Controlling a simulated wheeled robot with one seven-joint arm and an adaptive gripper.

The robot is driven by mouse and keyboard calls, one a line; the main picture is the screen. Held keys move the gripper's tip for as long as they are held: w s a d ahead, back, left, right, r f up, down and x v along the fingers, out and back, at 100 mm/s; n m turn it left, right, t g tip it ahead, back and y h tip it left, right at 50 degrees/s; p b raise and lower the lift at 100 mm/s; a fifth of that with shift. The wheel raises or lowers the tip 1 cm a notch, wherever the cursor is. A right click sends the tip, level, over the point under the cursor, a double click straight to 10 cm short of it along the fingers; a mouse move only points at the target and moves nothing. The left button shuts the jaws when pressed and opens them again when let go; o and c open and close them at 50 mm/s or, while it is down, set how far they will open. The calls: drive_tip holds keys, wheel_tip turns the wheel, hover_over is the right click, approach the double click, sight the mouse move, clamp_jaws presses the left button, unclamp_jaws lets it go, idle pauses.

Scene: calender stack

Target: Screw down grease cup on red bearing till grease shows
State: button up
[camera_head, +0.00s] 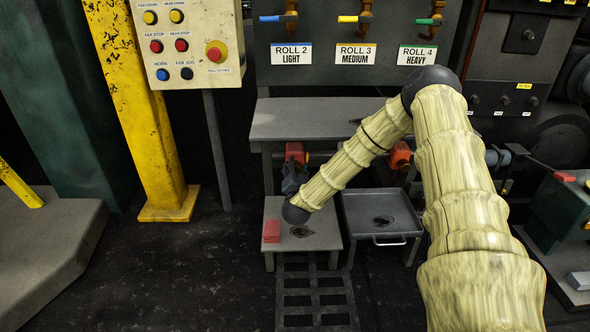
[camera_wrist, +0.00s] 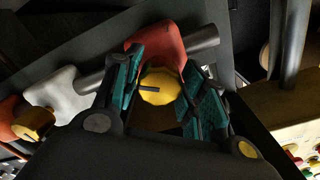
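In the wrist view, a yellow grease cup (camera_wrist: 161,87) with a dark slot sits on a red bearing (camera_wrist: 157,40) on a grey shaft. The two teal-padded fingers of my gripper (camera_wrist: 161,80) stand apart, one on each side of the cup. Their tips are very close to its sides; whether they press on it is unclear. No grease can be made out. In the head view the red bearing (camera_head: 295,152) is under the grey bench, with my gripper (camera_head: 291,180) just below it, small and partly hidden by my wrist.
A small stand (camera_head: 325,243) with a red block (camera_head: 271,231) and a dark smear is below my wrist. A grey tray (camera_head: 352,217) is to its right. An orange-red bearing (camera_head: 399,155) shows behind my arm. A white bearing (camera_wrist: 52,88) is left of the cup.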

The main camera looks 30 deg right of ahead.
drive_tip(key=shift+o, duration=0.8)
drive_tip(key=shift+s, duration=0.1)
drive_tip(key=v, duration=1.1)
drive_tip(key=shift+s+a, duration=0.25)
drive_tip(key=shift+s, duration=0.05)
drive_tip(key=shift+a+f, duration=0.1)
